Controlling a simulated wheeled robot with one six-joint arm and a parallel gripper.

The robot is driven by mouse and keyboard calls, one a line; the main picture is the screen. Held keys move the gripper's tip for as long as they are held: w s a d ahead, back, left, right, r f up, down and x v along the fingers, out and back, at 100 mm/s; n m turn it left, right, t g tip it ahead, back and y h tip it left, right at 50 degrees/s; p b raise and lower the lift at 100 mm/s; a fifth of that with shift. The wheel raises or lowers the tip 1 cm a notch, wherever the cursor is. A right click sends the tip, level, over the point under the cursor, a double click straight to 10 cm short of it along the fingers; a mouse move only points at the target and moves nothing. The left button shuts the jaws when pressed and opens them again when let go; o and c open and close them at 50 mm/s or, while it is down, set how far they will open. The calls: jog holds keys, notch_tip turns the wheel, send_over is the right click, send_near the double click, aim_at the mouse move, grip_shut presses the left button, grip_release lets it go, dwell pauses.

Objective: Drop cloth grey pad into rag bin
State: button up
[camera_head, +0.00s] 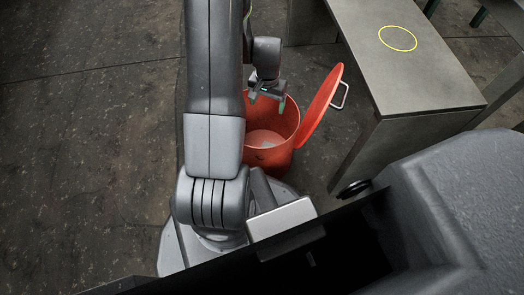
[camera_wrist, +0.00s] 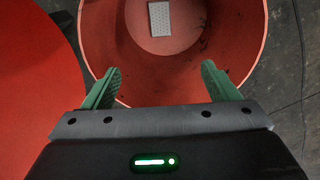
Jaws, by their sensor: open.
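The rag bin (camera_head: 284,155) is a round red bin on the floor, with its red lid (camera_head: 322,104) tilted open on the right. In the wrist view I look down into the bin (camera_wrist: 252,35). A small light grey, dotted pad (camera_wrist: 174,19) lies on the paler bottom inside it. My gripper (camera_head: 267,97) is above the bin's mouth. In the wrist view its two green fingers (camera_wrist: 160,83) are spread wide with nothing between them. The pad is well below the fingertips and apart from them.
A grey table (camera_head: 425,75) stands to the right of the bin, with a yellow ring (camera_head: 398,38) marked on its top. The table top is bare. The dark floor (camera_head: 90,130) to the left is clear.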

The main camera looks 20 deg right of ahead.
notch_tip(320, 180, up, 13)
jog(key=p, duration=0.4)
jog(key=shift+f, duration=0.1)
notch_tip(320, 180, down, 14)
jog(key=b, duration=0.5)
notch_tip(320, 180, up, 4)
jog(key=p, duration=0.3)
